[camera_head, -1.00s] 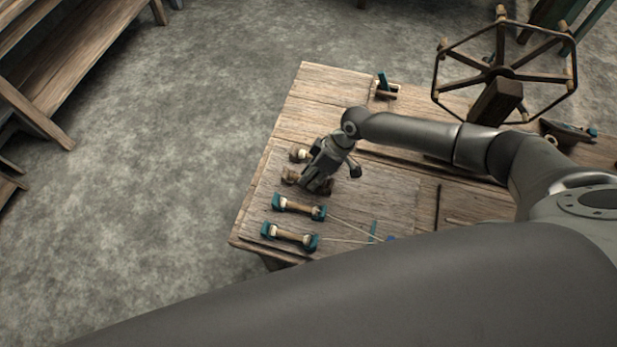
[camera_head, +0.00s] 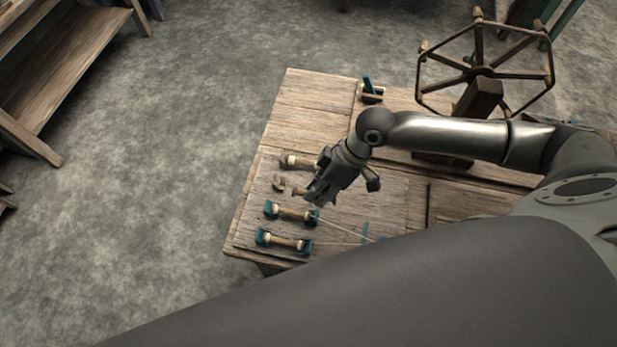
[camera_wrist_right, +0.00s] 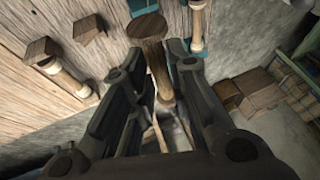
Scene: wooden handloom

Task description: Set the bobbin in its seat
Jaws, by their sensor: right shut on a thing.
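My right gripper (camera_head: 318,199) is over the near left part of the table, close to the bobbins. In the right wrist view its fingers (camera_wrist_right: 155,85) are shut on a wooden bobbin (camera_wrist_right: 160,72) with a round flat end (camera_wrist_right: 147,27). The gripper mostly hides this bobbin in the head view. A small wooden block (camera_head: 279,183) of a seat stands left of the gripper; a block also shows in the wrist view (camera_wrist_right: 88,29). I cannot tell whether the held bobbin touches anything. My left gripper is out of view.
Two bobbins lie in teal holders (camera_head: 291,213) and (camera_head: 284,241), with pale threads leading right. Another bobbin (camera_head: 300,162) lies just beyond the gripper. A spoked wheel (camera_head: 482,72) stands at the back right of the table (camera_head: 310,105). A small teal-topped piece (camera_head: 370,88) is at the back.

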